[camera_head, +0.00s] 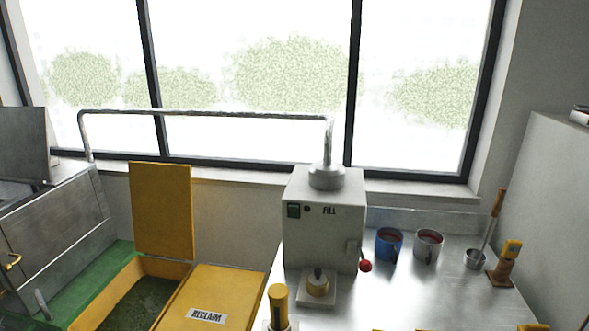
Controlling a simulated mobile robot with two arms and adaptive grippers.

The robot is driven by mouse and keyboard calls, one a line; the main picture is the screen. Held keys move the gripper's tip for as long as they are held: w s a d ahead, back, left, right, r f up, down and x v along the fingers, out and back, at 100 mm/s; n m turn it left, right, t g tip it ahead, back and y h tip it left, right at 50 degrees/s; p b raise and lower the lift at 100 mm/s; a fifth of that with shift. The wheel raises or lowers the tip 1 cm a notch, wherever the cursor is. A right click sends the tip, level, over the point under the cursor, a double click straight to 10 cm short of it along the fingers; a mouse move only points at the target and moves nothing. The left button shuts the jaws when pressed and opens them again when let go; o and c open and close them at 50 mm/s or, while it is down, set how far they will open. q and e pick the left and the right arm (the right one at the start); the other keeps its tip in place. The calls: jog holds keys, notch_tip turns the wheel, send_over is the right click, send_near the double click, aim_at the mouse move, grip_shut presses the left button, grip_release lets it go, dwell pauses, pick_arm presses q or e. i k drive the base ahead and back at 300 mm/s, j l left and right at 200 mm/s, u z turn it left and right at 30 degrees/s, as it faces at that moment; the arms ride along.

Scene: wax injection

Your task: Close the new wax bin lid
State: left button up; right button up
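An open yellow bin stands at the lower left, its yellow lid (161,212) raised upright at the back. Dark green granular material (145,303) lies inside the bin, and its front is cut off by the picture edge. No label shows on this bin; beside it on the right is a yellow bin with its lid (213,298) shut and marked RECLAIM. The open bin appears to be the new wax bin. Neither of my grippers is in view.
A grey FILL machine (323,225) with a red-knobbed lever stands on the metal table (433,290). A blue mug (389,245), a grey mug (428,246) and a ladle (477,258) stand to its right. A metal cabinet (62,225) is at far left.

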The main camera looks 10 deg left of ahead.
aim_at(161, 194)
jog(key=u, duration=1.55)
jog(key=z, duration=0.6)
jog(key=i+j+z, duration=0.15)
jog(key=j+z, duration=0.3)
jog(key=i+j+z, duration=0.1)
jog(key=j+z, duration=0.2)
jog(key=z, duration=0.2)
jog(key=j+z, duration=0.95)
jog(key=k+l, duration=0.05)
jog(key=l, duration=0.05)
